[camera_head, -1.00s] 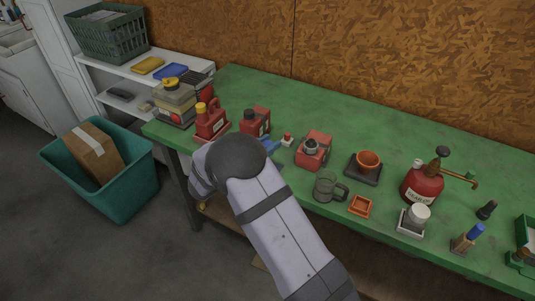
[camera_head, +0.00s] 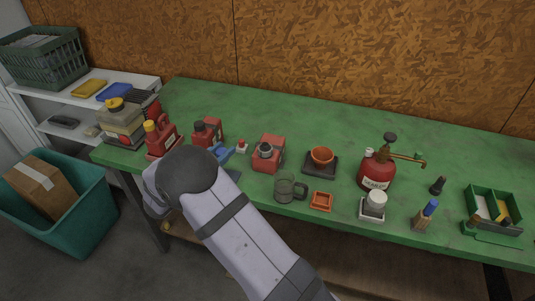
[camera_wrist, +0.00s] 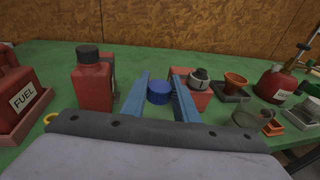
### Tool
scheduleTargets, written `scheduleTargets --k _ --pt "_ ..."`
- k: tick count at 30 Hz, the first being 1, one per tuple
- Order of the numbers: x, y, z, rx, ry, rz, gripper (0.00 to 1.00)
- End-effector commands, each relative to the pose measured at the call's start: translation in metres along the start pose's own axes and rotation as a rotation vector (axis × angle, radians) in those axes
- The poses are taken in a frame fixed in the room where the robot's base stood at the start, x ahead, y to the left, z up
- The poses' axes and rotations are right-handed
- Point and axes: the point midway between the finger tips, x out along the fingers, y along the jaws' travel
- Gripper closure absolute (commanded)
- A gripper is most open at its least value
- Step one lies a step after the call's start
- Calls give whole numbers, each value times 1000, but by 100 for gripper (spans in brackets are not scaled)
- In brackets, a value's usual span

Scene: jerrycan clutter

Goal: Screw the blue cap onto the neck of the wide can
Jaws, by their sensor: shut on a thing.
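My gripper (camera_wrist: 159,98) has blue fingers and is shut on the blue cap (camera_wrist: 159,92), which sits between the fingertips in the wrist view. In the head view the gripper (camera_head: 228,153) shows only partly past my arm, and the cap cannot be made out. The wide can (camera_head: 269,158) is a low red can just right of the gripper, with a grey and dark neck on top. It also shows in the wrist view (camera_wrist: 203,99), right of the right finger and partly behind it. The cap is apart from its neck.
A red can with a black cap (camera_wrist: 92,88) stands close left of the gripper. A yellow-capped fuel can (camera_head: 160,140) is farther left. The back of the green bench is clear.

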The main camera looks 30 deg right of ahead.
Motion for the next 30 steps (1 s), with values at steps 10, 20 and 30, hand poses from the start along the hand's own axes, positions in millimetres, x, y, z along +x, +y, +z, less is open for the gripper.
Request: scheduleTargets --k 10,20,30 --pt "2 -2 4 1 0 -7 94" --pt "40 -43 58 18 0 -117 94" --pt "82 -106 108 28 2 -206 94"
